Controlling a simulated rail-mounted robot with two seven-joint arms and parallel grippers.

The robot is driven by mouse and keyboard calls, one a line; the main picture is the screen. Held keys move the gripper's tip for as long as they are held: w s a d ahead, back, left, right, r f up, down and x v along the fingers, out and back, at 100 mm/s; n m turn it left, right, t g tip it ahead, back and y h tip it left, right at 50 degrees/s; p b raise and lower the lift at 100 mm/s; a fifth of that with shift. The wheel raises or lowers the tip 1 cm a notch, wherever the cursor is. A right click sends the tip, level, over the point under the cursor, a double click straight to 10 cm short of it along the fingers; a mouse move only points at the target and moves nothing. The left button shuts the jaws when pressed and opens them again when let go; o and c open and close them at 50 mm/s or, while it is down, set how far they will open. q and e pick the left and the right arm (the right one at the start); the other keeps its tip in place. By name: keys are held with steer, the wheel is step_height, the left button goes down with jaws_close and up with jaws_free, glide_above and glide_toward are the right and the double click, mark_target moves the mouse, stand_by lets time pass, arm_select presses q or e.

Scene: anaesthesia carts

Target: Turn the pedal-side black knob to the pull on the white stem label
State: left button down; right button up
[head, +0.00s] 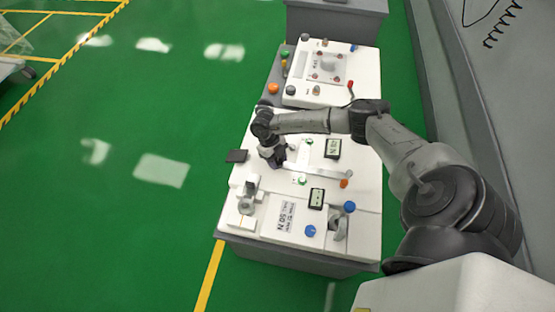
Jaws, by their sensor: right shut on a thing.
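My right gripper (275,160) reaches in from the right over the white panel (263,182) of the cart and points down at its left part. It is shut on what seems to be the black knob, which the gripper and wrist mostly hide. A flat black pedal-like piece (237,155) sits at the panel's left edge, just left of the gripper. The white stem label and the knob's pointing direction cannot be made out. My left gripper is not in view.
Near the gripper are a white bar (325,171), a green knob (302,181) and two dark-framed meters (317,198) (333,148). Blue knobs (350,206) (310,230), a printed label (286,216) and a grey fixture (246,203) stand nearer. A second panel (362,75) lies behind.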

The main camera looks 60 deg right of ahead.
steer(key=n+h, duration=0.2)
steer(key=n, duration=0.2)
steer(key=shift+r+n, duration=0.1)
steer(key=shift+n, duration=0.3)
steer(key=shift+n+p, duration=0.3)
steer(key=o, duration=0.8)
steer(key=shift+o, duration=0.6)
